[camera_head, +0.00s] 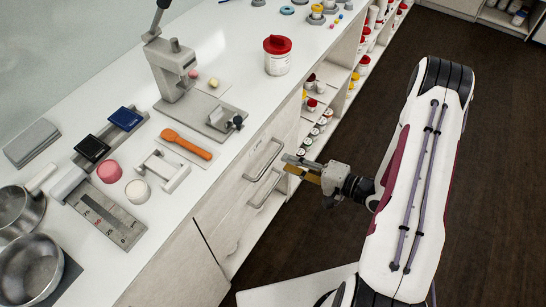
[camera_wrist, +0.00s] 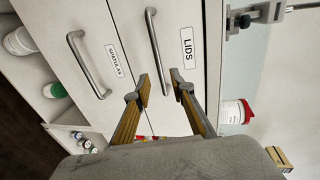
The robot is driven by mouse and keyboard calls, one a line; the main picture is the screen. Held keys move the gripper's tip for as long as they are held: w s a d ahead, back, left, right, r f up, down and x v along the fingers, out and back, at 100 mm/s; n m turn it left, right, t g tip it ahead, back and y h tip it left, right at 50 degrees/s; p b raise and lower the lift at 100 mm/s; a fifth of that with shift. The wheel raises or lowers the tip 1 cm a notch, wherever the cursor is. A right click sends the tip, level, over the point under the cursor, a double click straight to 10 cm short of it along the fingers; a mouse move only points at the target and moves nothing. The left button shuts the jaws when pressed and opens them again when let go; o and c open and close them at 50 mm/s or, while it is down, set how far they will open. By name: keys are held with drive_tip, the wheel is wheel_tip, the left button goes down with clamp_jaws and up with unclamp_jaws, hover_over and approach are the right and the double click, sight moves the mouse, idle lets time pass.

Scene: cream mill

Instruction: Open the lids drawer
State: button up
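The lids drawer (camera_wrist: 187,75) has a pale front with a "LIDS" label and appears closed. Its silver bar handle (camera_wrist: 154,48) shows in the wrist view, and it is the upper handle (camera_head: 263,158) in the head view. My gripper (camera_wrist: 163,86) is open and empty, its two fingers on either side of the handle's near end in the wrist view. In the head view my gripper (camera_head: 296,169) is just right of the handles. Whether the fingertips reach around the bar or stop short of it is unclear.
The spatulas drawer (camera_wrist: 112,20), with its own handle (camera_head: 265,188), lies directly below the lids drawer. Open shelves (camera_head: 325,105) with jars stand beside the drawers. The counter (camera_head: 235,60) above holds a press (camera_head: 175,65) and a red-lidded tub (camera_head: 277,55). The dark floor in front is clear.

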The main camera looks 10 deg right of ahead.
sight(273, 157)
drive_tip(key=shift+x, duration=3.4)
clamp_jaws()
